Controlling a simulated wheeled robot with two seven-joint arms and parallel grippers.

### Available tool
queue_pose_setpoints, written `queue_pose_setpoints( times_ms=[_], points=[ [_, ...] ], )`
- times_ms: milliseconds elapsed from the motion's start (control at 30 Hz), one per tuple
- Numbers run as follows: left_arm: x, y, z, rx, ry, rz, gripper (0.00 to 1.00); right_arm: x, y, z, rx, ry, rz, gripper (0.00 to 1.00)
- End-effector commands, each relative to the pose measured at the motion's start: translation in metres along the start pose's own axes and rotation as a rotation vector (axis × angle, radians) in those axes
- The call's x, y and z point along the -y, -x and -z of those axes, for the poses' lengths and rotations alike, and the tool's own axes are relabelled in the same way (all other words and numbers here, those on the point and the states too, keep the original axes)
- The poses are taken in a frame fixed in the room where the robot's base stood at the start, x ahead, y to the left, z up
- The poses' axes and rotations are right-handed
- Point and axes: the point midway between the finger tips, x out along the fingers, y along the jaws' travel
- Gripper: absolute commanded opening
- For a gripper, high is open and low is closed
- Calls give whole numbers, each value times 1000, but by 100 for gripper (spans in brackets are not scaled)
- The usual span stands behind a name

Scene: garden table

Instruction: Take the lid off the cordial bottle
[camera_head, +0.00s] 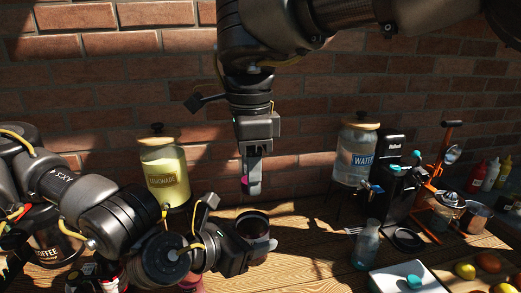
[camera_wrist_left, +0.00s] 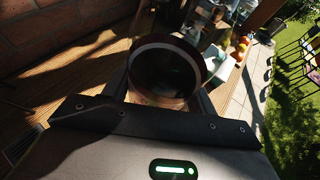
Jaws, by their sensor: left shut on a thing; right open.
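My left gripper (camera_head: 262,246) is shut on a dark red round vessel (camera_head: 252,222) low over the table. In the left wrist view the vessel (camera_wrist_left: 166,70) sits between the fingers, with a round rim and a dark inside. I cannot tell for sure that it is the cordial bottle, and no lid shows clearly on it. My right gripper (camera_head: 254,188) is open and points down above and slightly left of the vessel, apart from it. A small magenta patch (camera_head: 244,181) shows at its finger; I cannot tell what it is.
A lemonade dispenser (camera_head: 165,170) and a water dispenser (camera_head: 357,155) stand along the brick wall. A coffee jar (camera_head: 52,248) is partly hidden by my left arm. At right are a clear glass bottle (camera_head: 367,245), a black machine (camera_head: 398,195) and a white tray (camera_head: 400,282).

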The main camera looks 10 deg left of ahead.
Motion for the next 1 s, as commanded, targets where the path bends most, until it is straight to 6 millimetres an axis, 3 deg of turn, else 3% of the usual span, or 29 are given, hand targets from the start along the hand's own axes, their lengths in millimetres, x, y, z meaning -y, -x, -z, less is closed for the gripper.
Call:
queue_pose_setpoints(
  times_ms=[367, 700, 767, 867, 1000],
  points=[
    [0, 0, -1, 3, 1, -1, 0, 0, -5, 0, 1, 0, 1, 47],
    [1, 0, -1, 2, -1, 2, 0, 1, -4, 1, 2, -1, 3, 3],
    [1, 0, -1, 2, -2, 3, 0, 1, -4, 1, 2, 1, 4, 3],
    [2, 1, -1, 2, -3, 4, 0, 2, -4, 2, 0, 86, 6, 3],
    [2, 1, -1, 2, -4, 6, 0, 2, -3, 3, -3, 463, 8, 3]
  ],
)
